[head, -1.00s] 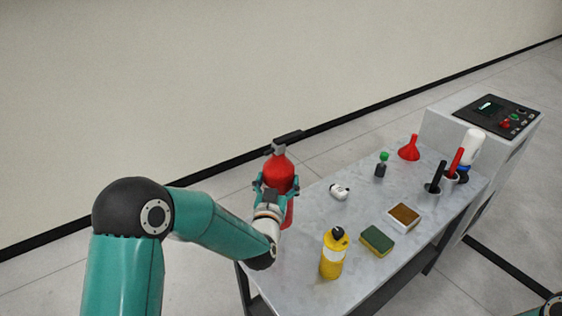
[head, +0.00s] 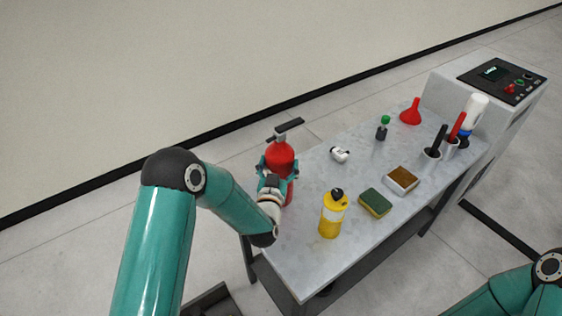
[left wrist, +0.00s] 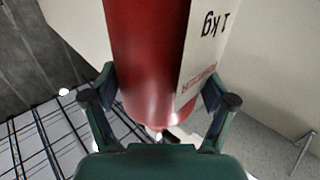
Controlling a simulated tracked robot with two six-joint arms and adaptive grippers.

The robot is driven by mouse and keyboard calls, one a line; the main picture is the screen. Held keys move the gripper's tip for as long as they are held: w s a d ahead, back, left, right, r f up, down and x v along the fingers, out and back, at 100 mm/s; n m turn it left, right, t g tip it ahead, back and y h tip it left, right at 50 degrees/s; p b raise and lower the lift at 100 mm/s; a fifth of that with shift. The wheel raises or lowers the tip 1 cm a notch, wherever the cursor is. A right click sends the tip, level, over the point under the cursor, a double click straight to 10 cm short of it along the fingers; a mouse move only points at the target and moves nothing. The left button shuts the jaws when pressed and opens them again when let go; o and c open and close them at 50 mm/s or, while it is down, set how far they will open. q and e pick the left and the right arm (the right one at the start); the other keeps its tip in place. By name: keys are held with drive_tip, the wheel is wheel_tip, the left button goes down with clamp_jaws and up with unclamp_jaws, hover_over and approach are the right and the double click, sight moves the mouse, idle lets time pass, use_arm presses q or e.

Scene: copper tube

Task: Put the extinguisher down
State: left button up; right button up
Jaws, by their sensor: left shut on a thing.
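The red extinguisher (head: 280,158) is upright, with its dark handle on top, at the far left end of the table in the head view. My left gripper (head: 277,176) is shut around its body. In the left wrist view the red cylinder (left wrist: 150,60) with its white "1 kg" label stands between the two fingers of my left gripper (left wrist: 160,100). The table (head: 305,260) has a grey marble-like top. I cannot tell whether the extinguisher's base touches it; the gripper hides part of the lower body. My right gripper is out of view.
On the table are a yellow bottle (head: 333,214), a sponge (head: 375,202), a brown-topped box (head: 402,181), a small white object (head: 340,154), a green-topped item (head: 383,128), a red funnel (head: 411,112) and dark-handled tools (head: 433,146). A control cabinet (head: 455,85) stands at the far right.

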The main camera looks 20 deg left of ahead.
use_arm(q)
drive_tip(key=o, duration=1.6)
drive_tip(key=shift+o, duration=0.2)
drive_tip(key=shift+s, duration=0.1)
drive_tip(key=s+d+b, duration=0.1)
drive_tip(key=s+b, duration=0.2)
drive_tip(key=s, duration=0.8)
drive_tip(key=shift+s+d, duration=0.3)
drive_tip(key=shift+s, duration=0.1)
drive_tip(key=shift+d, duration=0.1)
